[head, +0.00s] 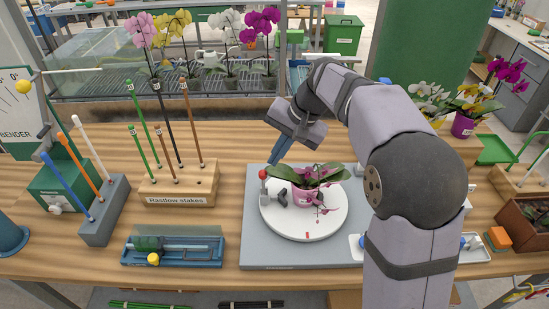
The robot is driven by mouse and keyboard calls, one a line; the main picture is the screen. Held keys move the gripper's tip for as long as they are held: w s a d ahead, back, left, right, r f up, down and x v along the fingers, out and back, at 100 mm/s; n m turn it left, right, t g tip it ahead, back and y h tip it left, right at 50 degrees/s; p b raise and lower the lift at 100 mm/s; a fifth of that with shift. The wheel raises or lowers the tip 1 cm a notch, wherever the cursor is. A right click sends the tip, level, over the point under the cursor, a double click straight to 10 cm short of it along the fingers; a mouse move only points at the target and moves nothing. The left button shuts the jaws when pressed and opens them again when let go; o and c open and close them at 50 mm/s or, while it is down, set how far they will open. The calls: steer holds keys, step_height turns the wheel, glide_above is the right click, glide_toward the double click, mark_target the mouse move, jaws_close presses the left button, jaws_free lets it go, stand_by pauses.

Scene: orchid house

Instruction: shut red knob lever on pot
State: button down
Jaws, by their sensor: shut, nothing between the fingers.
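A pink pot (303,200) holding a drooping orchid stands on a white round turntable (325,225). A lever with a red knob (264,174) stands upright at the pot's left side, beside a dark clamp-like part (281,197). Whether the lever is open or closed I cannot tell. My gripper (272,161) points down with its blue fingers shut and empty. Its tips are just above and slightly right of the red knob; a small gap seems to show, but contact is hard to judge.
The turntable sits on a grey base plate (258,252). A wooden stake block (180,190) and a blue cutting tool (172,250) stand to the left. Broad orchid leaves (322,172) spread close to the gripper's right. My arm hides part of the bench at right.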

steer(key=d, duration=0.1)
steer(key=d+r, duration=0.1)
steer(key=shift+w+d+m+p, duration=0.3)
steer(key=shift+w+d+p, duration=0.05)
steer(key=p, duration=0.2)
glide_toward(263, 183)
steer(key=shift+w+a+f, duration=0.1)
steer(key=shift+f, duration=1.5)
steer(key=shift+r+h+p, duration=0.1)
steer(key=shift+h+p, duration=0.25)
steer(key=shift+h, duration=0.05)
